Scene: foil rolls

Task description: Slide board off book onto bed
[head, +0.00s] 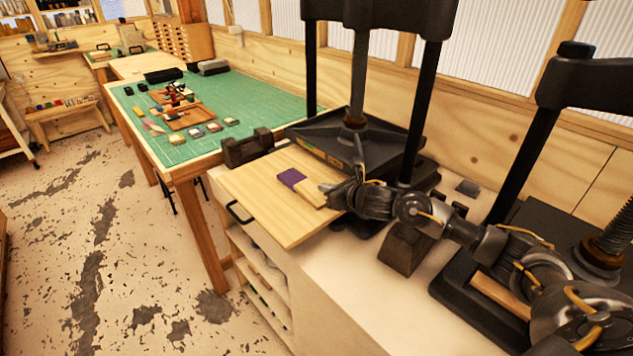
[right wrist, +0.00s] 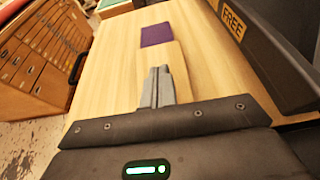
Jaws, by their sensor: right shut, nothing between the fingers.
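A purple book (head: 291,177) lies on the pale wooden bed (head: 262,211), in front of a black press. A small light-wood board (head: 309,192) adjoins the purple part on the gripper's side; I cannot tell how far it still overlaps the book. My right gripper (head: 331,187) is shut and empty, its fingertips over or against the board. In the right wrist view the shut fingers (right wrist: 158,74) point at the board (right wrist: 180,62), with the purple book (right wrist: 157,34) beyond it and the bed (right wrist: 109,70) around. Contact is unclear. My left gripper is out of view.
The black press (head: 357,137) stands behind the bed, its posts near my right arm. A dark block (head: 247,148) sits beyond the bed. A green cutting mat (head: 255,100) with small items lies farther off. The bed has a black handle (head: 238,213).

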